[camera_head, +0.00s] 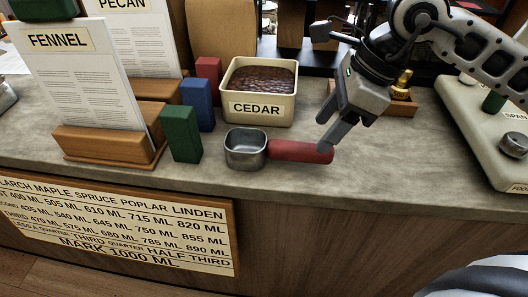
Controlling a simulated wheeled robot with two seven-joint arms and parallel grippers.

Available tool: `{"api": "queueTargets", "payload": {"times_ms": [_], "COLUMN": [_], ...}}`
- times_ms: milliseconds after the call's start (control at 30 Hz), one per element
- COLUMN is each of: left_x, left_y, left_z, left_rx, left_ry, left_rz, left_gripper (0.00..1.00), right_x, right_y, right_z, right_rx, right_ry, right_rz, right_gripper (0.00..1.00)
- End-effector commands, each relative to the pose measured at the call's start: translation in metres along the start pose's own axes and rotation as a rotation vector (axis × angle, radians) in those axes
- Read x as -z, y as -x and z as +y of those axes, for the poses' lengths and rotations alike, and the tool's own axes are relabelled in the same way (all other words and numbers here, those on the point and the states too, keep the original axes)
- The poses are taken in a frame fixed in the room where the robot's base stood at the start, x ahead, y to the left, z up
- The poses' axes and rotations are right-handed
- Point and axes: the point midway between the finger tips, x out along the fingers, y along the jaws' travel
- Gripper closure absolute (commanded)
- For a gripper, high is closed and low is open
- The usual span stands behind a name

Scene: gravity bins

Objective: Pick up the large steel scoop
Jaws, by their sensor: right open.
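A steel scoop (246,149) with a square metal cup and a red handle (297,151) lies on the grey counter near its front edge. Its cup is at the left and its handle points right. My right gripper (328,133) comes in from the upper right. Its fingers are open and empty, pointing down at the right end of the red handle. I cannot tell whether they touch it. My left gripper is not in view.
A cream bin labelled CEDAR (257,107), holding dark brown contents, stands behind the scoop. Green (181,133), blue (197,104) and red (209,79) blocks stand left. A FENNEL card (85,85) sits in a wooden holder. A wooden tray (399,106) is behind my gripper.

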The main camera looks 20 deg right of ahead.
Motion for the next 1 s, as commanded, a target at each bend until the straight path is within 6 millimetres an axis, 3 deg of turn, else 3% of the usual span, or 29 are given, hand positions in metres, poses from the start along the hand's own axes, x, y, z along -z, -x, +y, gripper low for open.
{"api": "queueTargets", "payload": {"times_ms": [267,533,833,867,1000], "left_x": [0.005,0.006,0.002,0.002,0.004], "left_y": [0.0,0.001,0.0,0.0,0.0], "left_z": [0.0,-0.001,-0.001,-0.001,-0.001], "left_rx": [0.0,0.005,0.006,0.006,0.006], "left_ry": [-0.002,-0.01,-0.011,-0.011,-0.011], "left_rz": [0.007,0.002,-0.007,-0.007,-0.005], "left_gripper": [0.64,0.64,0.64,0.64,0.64], "right_x": [-0.002,-0.005,-0.005,-0.005,-0.005], "right_y": [-0.021,-0.06,-0.066,-0.066,-0.066], "right_z": [0.001,0.002,0.001,0.001,0.001], "right_rx": [-0.003,-0.002,0.001,0.001,0.001], "right_ry": [0.001,0.001,0.001,0.001,0.001], "right_rz": [-0.001,-0.001,-0.001,-0.001,-0.001], "right_gripper": [0.45,0.45,0.45,0.48,0.87]}}
